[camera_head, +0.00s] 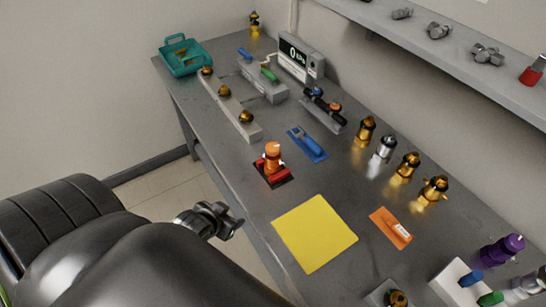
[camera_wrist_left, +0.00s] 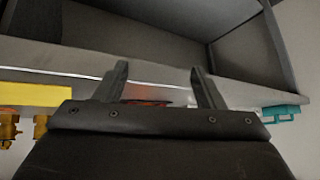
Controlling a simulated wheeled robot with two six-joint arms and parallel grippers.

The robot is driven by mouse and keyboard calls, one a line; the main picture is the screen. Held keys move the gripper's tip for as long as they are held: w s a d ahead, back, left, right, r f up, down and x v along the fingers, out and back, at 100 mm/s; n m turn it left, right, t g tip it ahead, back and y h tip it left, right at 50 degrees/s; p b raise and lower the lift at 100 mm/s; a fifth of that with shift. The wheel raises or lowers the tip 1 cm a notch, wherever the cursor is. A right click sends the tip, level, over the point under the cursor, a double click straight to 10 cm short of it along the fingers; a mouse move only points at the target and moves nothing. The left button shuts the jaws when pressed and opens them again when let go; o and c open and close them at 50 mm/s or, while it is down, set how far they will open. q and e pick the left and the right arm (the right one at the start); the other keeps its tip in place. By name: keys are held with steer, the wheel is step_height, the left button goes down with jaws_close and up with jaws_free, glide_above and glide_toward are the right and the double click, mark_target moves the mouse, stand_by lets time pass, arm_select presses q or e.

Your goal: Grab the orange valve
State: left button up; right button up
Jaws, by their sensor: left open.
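The orange valve (camera_head: 273,151) stands upright on a red and black base (camera_head: 272,175) near the front edge of the grey table. My left gripper (camera_head: 230,221) is off the table's front edge, nearer to me than the valve and apart from it. In the left wrist view, my left gripper's fingers (camera_wrist_left: 157,84) are spread apart with nothing between them. A small red-orange patch (camera_wrist_left: 147,102) shows beyond the gripper body there, mostly hidden, and I cannot tell which part it is. My right gripper is not in view.
A yellow sheet (camera_head: 314,234) lies right of the valve. A blue tool (camera_head: 307,144) lies behind it. A rail with round knobs (camera_head: 233,104) is to its left. Several brass and silver fittings (camera_head: 386,147) stand farther back.

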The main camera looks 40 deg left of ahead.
arm_select(q)
step_height(320, 180, up, 4)
steer(key=m+t+h, duration=0.1)
steer(key=t+h, duration=0.1)
steer(key=t, duration=0.4)
glide_toward(269, 154)
steer(key=p+x, duration=0.2)
steer(key=x, duration=0.6)
steer(key=shift+w+f, duration=0.15)
steer(key=shift+w, duration=0.55)
steer(key=p+x, duration=0.1)
steer(key=x, duration=0.2)
steer(key=shift+w+a, duration=0.1)
steer(key=shift+w, duration=0.05)
steer(key=shift+w+f, duration=0.15)
steer(key=shift+w, duration=0.4)
